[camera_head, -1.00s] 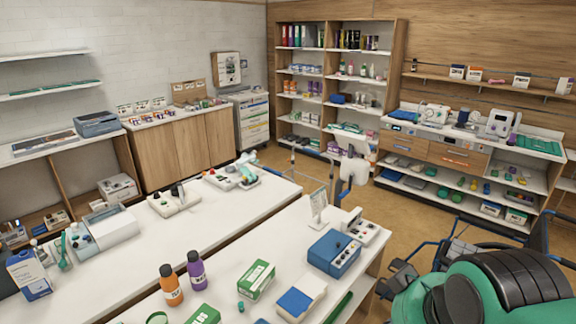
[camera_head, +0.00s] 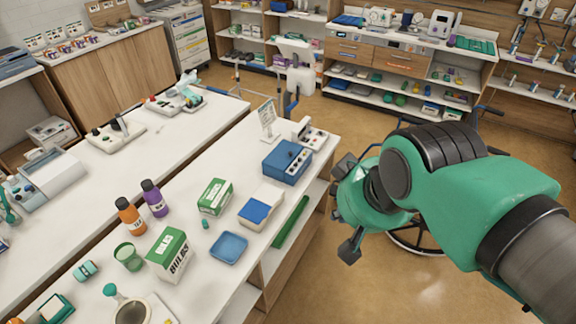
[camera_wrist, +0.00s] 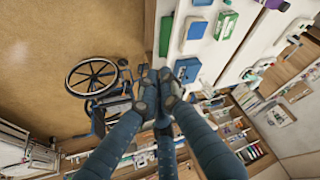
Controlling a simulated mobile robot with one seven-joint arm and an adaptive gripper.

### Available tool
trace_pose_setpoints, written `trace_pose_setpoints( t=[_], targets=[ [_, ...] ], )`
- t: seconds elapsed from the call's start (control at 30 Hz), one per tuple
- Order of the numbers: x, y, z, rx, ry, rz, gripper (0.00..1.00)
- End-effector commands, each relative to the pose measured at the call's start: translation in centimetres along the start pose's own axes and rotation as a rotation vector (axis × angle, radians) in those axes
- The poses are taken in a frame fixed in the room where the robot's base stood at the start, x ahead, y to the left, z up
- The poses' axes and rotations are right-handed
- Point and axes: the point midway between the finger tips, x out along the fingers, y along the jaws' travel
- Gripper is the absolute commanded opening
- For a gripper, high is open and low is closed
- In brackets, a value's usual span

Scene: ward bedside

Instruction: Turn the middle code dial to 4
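A blue box (camera_head: 287,162) with dark dials or knobs on its top and front stands near the right edge of the front white table. I cannot read any dial setting, nor tell for sure that these are the code dials. The box also shows in the wrist view (camera_wrist: 187,69), just beyond my fingers. My gripper (camera_head: 347,207) is to the right of the box and past the table edge, over the floor side, touching nothing. Its dark fingertips are spread apart in the head view, and it is empty.
A pale device with buttons (camera_head: 313,136) and a small stand (camera_head: 267,118) are behind the box. A white-and-blue box (camera_head: 261,207), a blue tray (camera_head: 229,248) and a green carton (camera_head: 215,196) are in front. A wheelchair (camera_wrist: 92,78) stands beside the table.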

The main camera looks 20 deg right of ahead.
Motion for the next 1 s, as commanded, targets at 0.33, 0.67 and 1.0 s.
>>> trace_pose_setpoints(
  t=[0.33,0.67,1.0],
  targets=[
    [-0.3,0.1,-2.1,-0.065,-0.016,0.001,0.24],
    [-0.1,0.5,-8.7,-0.283,-0.063,-0.004,0.24],
    [1.6,1.1,-16.1,-0.541,-0.117,-0.023,0.24]
  ],
)
